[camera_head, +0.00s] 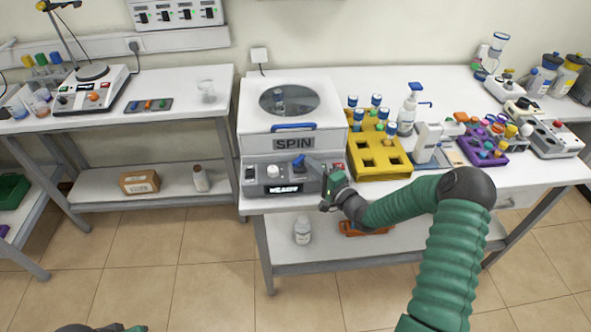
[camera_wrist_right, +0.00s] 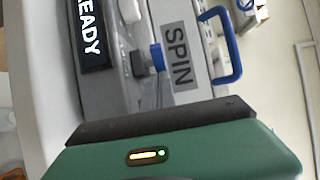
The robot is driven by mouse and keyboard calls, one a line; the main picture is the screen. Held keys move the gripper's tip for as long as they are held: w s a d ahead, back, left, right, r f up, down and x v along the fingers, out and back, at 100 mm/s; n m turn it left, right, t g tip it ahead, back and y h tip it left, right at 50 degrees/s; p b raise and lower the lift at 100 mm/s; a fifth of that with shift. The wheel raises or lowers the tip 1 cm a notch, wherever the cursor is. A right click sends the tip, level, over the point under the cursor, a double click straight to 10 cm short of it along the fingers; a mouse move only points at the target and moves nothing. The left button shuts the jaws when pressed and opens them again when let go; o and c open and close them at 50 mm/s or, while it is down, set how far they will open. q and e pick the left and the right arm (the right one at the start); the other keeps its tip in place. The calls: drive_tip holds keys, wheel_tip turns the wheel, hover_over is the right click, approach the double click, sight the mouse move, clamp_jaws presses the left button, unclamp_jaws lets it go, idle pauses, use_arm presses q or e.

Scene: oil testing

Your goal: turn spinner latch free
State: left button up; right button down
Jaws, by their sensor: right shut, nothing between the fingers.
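The spinner (camera_head: 250,128) is a white box with a round window in its closed lid and a blue lid handle (camera_head: 293,127). Its label reads SPIN. Its small blue latch (camera_head: 298,160) sits below the label, at the top of the grey control panel (camera_head: 262,187). The latch (camera_wrist_right: 156,57) and lid handle (camera_wrist_right: 232,45) also show in the right wrist view. My right gripper (camera_head: 310,164) is shut and empty, its tips close beside the latch; contact is unclear. Only a sliver of my left gripper (camera_head: 100,328) shows at the bottom edge, its jaws unclear.
A yellow rack (camera_head: 380,172) with blue-capped tubes stands just right of the spinner. A pump bottle (camera_head: 408,112) and a purple rack (camera_head: 484,150) are further right. A separate table (camera_head: 170,85) stands left across a gap.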

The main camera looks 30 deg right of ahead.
drive_tip(key=shift+w+d, duration=0.55)
drive_tip(key=shift+w, duration=0.35)
idle(0.6)
